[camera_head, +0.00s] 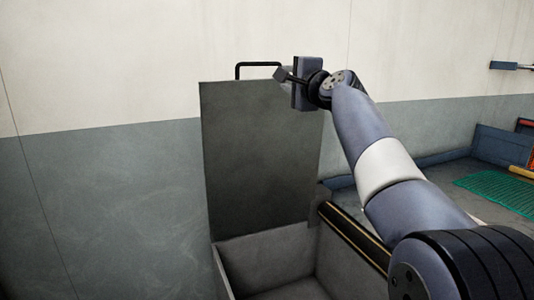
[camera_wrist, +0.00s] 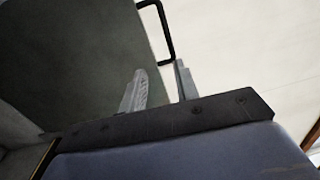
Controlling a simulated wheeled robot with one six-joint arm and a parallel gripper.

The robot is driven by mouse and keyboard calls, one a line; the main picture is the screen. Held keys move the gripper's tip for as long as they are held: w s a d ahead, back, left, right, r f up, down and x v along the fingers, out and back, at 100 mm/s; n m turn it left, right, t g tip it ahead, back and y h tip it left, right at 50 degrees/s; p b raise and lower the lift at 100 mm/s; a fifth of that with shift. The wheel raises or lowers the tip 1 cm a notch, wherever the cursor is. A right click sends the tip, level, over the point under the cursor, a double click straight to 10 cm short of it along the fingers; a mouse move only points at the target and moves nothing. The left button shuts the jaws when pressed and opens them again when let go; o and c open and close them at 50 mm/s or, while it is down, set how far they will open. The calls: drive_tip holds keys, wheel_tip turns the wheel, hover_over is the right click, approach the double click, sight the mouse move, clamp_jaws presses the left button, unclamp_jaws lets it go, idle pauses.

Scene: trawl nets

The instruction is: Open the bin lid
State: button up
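The bin lid (camera_head: 260,155) stands upright, swung up on the far side of the grey bin (camera_head: 222,270), whose inside shows open below. A black bar handle (camera_head: 257,65) rises from the lid's top edge. My gripper (camera_head: 282,74) is beside the right end of the handle, near the lid's upper right corner. The handle (camera_wrist: 168,38) lies just beyond the fingertips there, and the lid (camera_wrist: 80,60) fills the left.
A dark beam with yellow edges (camera_head: 350,236) runs beside the bin on the right. A green net (camera_head: 500,192) lies further right. A plain two-tone wall (camera_head: 100,190) stands behind. My arm covers part of the right side.

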drive_tip(key=p, duration=0.4)
approach(260, 65)
drive_tip(key=w+a+p, duration=0.1)
drive_tip(key=w+p, duration=0.2)
drive_tip(key=p, duration=0.3)
drive_tip(key=w+a+g+p, duration=0.1)
drive_tip(key=w+p, duration=0.2)
drive_tip(key=p, duration=0.3)
drive_tip(key=w+a+r+g+p, duration=0.1)
drive_tip(key=w+a+p, duration=0.1)
drive_tip(key=p, duration=0.5)
drive_tip(key=shift+w+a+r+h, duration=0.15)
drive_tip(key=shift+w+h, duration=0.25)
drive_tip(key=shift+w, duration=0.4)
drive_tip(key=shift+s+f+b, duration=0.15)
drive_tip(key=shift+f+b, duration=0.15)
drive_tip(key=shift+b, duration=0.1)
drive_tip(key=b+v, duration=0.2)
drive_tip(key=v, duration=0.1)
drive_tip(key=shift+s+d+b, duration=0.2)
drive_tip(key=shift+d+b, duration=0.05)
drive_tip(key=shift+b, duration=0.15)
drive_tip(key=shift+b+v, duration=0.3)
drive_tip(key=shift+v, duration=0.45)
drive_tip(key=shift+r, duration=0.1)
